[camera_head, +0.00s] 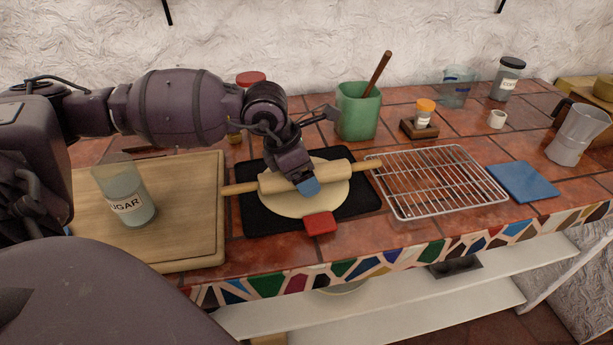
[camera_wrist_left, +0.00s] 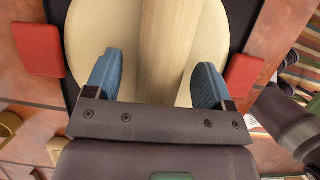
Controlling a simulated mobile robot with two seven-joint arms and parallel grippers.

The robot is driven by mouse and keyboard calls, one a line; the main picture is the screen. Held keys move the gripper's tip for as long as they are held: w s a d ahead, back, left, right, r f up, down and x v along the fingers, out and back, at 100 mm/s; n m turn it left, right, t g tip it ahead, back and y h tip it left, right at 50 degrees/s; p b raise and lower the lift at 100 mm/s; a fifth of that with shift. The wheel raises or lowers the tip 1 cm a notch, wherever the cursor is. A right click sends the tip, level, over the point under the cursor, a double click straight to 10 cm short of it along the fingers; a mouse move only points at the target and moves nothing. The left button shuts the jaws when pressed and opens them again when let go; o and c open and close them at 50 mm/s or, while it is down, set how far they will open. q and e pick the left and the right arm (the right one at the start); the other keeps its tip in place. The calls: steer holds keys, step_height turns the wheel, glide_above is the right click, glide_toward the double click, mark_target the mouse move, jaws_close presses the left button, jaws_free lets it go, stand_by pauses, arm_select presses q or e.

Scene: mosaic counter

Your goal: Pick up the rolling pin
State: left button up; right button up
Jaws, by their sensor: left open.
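The wooden rolling pin (camera_head: 283,181) lies across a round of pale dough (camera_head: 281,208) on a black mat (camera_head: 258,222) in the head view. My left gripper (camera_head: 309,188) is right above the pin's middle, pointing down. In the left wrist view the blue fingertips of my left gripper (camera_wrist_left: 157,82) are open, one on each side of the rolling pin (camera_wrist_left: 165,50). I cannot tell whether they touch the pin. The dough (camera_wrist_left: 90,35) shows under it. My right gripper is not in view.
A sugar jar (camera_head: 128,198) stands on a cutting board (camera_head: 196,235) at the left. A wire rack (camera_head: 437,183) is just right of the mat. A green crock (camera_head: 357,113) stands behind. A red block (camera_head: 320,223) lies at the mat's front edge.

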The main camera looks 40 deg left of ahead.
arm_select(q)
steer(key=shift+r, duration=0.1)
steer(key=c, duration=1.2)
